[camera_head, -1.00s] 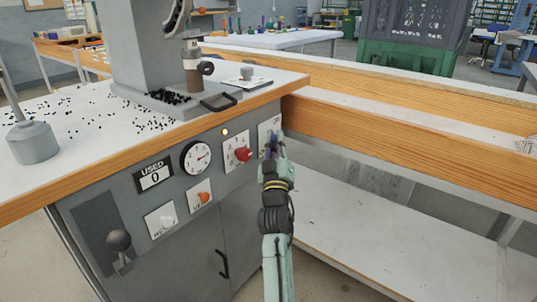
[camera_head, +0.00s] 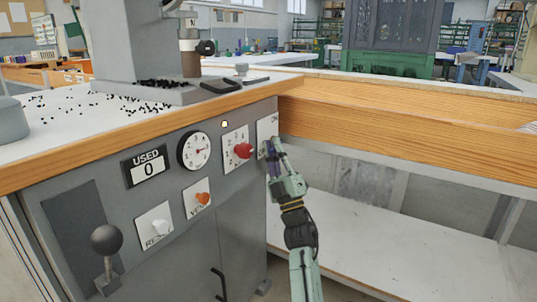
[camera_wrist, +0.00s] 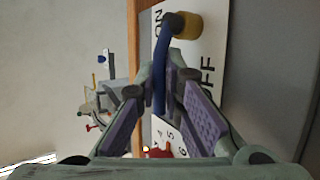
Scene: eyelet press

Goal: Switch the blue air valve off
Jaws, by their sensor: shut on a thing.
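The blue air valve's handle (camera_wrist: 161,65) runs down in the wrist view from a yellow hub (camera_wrist: 187,24) on a white plate (camera_wrist: 215,40). The plate is lettered ON at its upper left and OFF lower right. My gripper (camera_wrist: 165,82) is shut on the blue handle, one finger on each side. In the head view my gripper (camera_head: 273,150) is at the valve's white plate (camera_head: 267,125) at the right end of the panel, and it hides most of the handle.
A red knob (camera_head: 243,150) sits just left of the valve plate. A gauge (camera_head: 194,150), an orange knob (camera_head: 203,198) and a black ball lever (camera_head: 106,239) are further left. The wooden bench edge (camera_head: 400,119) overhangs on the right, above a low white shelf (camera_head: 400,240).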

